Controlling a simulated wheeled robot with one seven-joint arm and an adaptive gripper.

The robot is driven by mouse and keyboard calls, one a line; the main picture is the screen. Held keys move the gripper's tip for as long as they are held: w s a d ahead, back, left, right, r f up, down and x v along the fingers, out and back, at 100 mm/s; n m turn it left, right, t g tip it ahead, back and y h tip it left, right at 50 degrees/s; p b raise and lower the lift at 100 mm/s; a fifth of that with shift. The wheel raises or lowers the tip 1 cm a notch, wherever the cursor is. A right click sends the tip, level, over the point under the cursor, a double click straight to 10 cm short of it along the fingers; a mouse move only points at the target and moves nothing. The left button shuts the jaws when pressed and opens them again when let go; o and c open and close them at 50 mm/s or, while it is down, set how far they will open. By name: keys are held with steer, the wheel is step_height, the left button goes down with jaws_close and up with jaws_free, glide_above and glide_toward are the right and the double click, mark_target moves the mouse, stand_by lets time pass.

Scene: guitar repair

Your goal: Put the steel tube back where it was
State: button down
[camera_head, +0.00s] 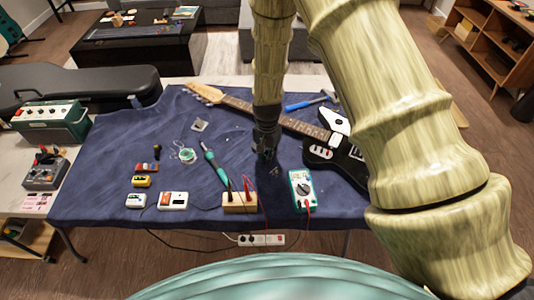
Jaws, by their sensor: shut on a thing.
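My gripper (270,165) points down over the middle of the blue-covered table (110,180), between the teal soldering iron and the guitar. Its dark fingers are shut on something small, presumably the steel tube. The held thing is mostly hidden by the fingers and too small to make out. I see no other steel tube lying on the cloth. Whether the held thing touches the cloth, I cannot tell.
A black electric guitar (322,150) lies behind and right of my gripper, with a blue-handled hammer (305,103) beyond it. A multimeter (301,188), a wooden block with leads (240,202), a soldering iron (214,164), a solder spool (187,155) and pedals (172,200) surround it.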

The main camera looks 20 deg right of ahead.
steer(key=shift+f, duration=0.1)
steer(key=c, duration=1.3)
jaws_free()
steer(key=shift+r+b, duration=1.6)
steer(key=shift+r, duration=4.5)
